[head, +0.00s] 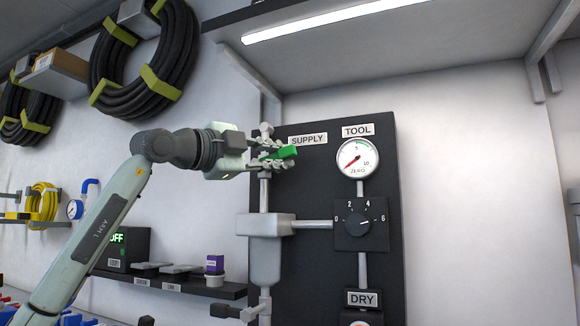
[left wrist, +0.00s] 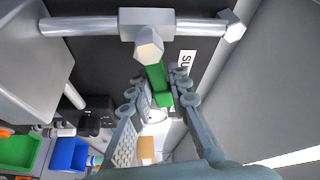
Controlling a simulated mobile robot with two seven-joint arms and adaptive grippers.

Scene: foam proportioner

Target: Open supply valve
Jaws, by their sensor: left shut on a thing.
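The supply valve has a green handle (head: 286,153) next to the SUPPLY label (head: 308,139) on the black panel. In the head view the handle sticks out to the right, crosswise to the vertical pipe. My left gripper (head: 268,155) is shut on the handle and partly hides it and the valve body. In the left wrist view the green handle (left wrist: 156,84) lies between the fingers (left wrist: 158,92), below the grey valve body (left wrist: 147,30) and its pipe. My right gripper is in neither view.
A TOOL gauge (head: 358,158) reading near zero and a black dial (head: 361,223) are on the panel (head: 310,260). A grey block (head: 265,225) sits on the pipe below the valve. A lit shelf overhangs above. A small shelf (head: 185,285) stands lower left.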

